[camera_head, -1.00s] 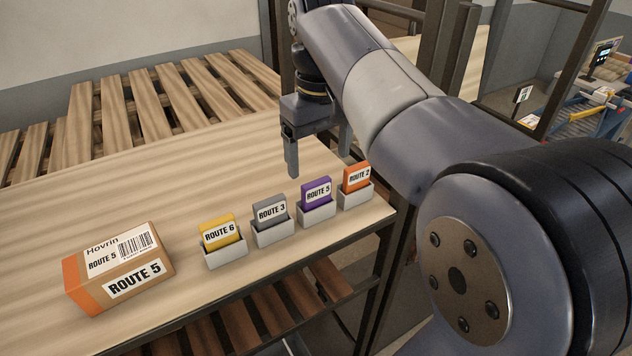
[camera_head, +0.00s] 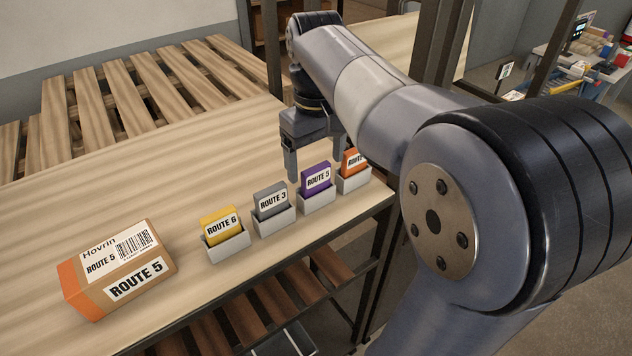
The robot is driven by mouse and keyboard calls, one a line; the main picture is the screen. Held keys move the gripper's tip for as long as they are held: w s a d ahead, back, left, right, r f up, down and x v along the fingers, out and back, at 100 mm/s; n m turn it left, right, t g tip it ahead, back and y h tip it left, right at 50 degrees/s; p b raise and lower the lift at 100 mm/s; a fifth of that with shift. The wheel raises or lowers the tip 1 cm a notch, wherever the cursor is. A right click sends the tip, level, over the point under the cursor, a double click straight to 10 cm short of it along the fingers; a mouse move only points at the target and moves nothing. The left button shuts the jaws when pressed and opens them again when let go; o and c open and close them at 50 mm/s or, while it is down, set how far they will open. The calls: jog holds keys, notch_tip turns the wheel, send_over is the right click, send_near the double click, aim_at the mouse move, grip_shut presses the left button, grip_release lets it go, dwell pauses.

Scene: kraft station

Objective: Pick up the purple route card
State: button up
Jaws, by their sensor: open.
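The purple route card (camera_head: 316,179) reads "ROUTE 5" and stands upright in a small light grey holder (camera_head: 318,200), third from the left in a row near the table's front edge. My gripper (camera_head: 315,170) points down just behind and above the row. Its left finger shows behind the gap between the grey and purple cards. Its right finger is near the orange card, its lower end hidden. The gripper is open and holds nothing. I cannot tell its exact height over the purple card.
A yellow "ROUTE 6" card (camera_head: 221,226), a grey "ROUTE 3" card (camera_head: 271,201) and a partly hidden orange card (camera_head: 354,162) stand in similar holders. A cardboard box (camera_head: 118,270) marked "ROUTE 5" sits at left. The wooden table (camera_head: 160,190) is clear behind them.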

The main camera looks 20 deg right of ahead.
aim_at(315, 179)
jog(key=shift+f, duration=1.25)
jog(key=shift+c, duration=0.6)
jog(key=c, duration=0.9)
jog(key=shift+r, duration=0.1)
jog(key=shift+c, duration=0.2)
